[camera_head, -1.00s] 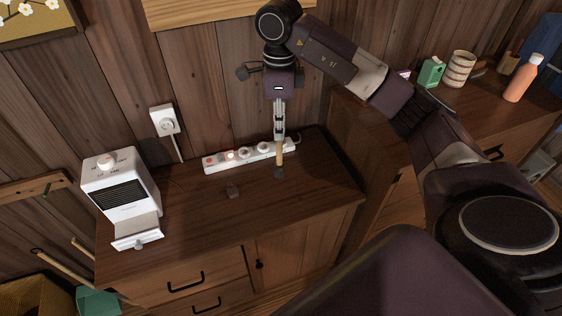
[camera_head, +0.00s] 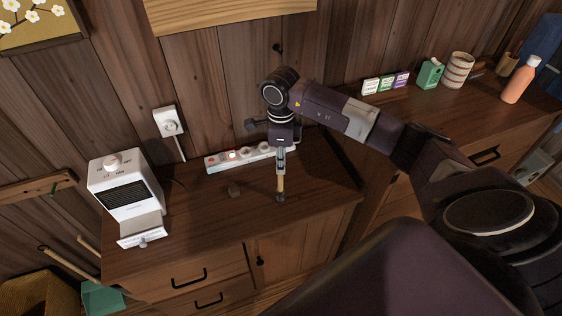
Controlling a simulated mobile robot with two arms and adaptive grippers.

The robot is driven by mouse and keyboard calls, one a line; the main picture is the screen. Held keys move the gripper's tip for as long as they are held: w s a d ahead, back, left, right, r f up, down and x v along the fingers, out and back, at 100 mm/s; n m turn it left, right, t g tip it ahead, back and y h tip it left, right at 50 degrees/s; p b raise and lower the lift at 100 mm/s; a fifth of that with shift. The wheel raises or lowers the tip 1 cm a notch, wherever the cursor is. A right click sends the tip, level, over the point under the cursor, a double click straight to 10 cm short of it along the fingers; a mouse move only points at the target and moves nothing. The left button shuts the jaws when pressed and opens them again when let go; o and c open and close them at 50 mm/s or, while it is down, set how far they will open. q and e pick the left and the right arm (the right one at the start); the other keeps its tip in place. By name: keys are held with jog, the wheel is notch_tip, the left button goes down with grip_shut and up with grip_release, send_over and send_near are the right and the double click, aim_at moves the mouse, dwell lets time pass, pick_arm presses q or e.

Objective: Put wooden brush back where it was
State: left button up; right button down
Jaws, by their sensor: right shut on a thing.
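The wooden brush (camera_head: 280,184) has a light wooden handle and a dark end pointing down. My right gripper (camera_head: 281,168) is shut on the top of its handle and holds it upright over the cabinet top (camera_head: 211,212). The dark end is at or just above the wood; I cannot tell whether it touches. My left gripper is not in view.
A white power strip (camera_head: 218,163) lies along the wall behind the brush. A white heater-like device (camera_head: 124,193) stands at the left. An orange bottle (camera_head: 519,80), striped cup (camera_head: 458,70) and green container (camera_head: 429,73) stand at the right.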

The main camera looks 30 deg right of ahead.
jog(key=shift+f, duration=0.2)
jog(key=c, duration=2)
grip_release()
jog(key=shift+o, duration=0.2)
jog(key=shift+r, duration=0.15)
notch_tip(320, 180, up, 11)
jog(key=b, duration=0.3)
jog(key=shift+r, duration=0.6)
